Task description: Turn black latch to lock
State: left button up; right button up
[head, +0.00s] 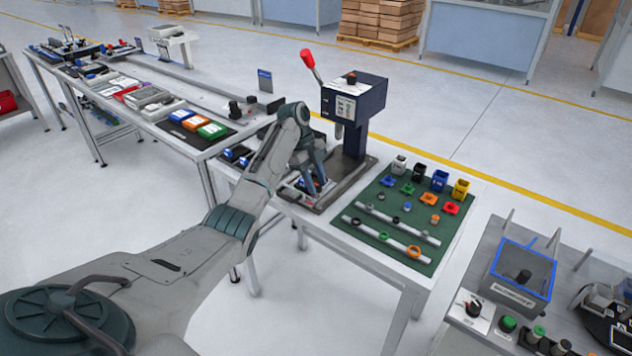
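My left gripper (315,184) is low at the base of a dark blue lever press (353,100), just left of its column. Its teal fingers point down, and whether they are apart or closed on something is too small to tell. I cannot tell for certain which part is the black latch. A black knob (523,276) sits on a blue-framed clear box at the right. Another black knob (473,305) is on a white panel in front of that box. A dark knob (351,76) is on top of the press. My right gripper is out of view.
A green mat (372,238) right of the press holds small coloured cups, rings and rods. The press has a raised red-tipped lever (308,59). Coloured bins (197,124) are on the long table at the left. Open floor surrounds the tables.

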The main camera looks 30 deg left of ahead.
pick_arm(q)
jog(key=b+v, duration=0.1)
jog(key=v, duration=0.1)
jog(key=shift+a+r, duration=0.15)
jog(key=shift+r, duration=0.1)
jog(key=p+v, duration=0.6)
jog(key=v, duration=0.2)
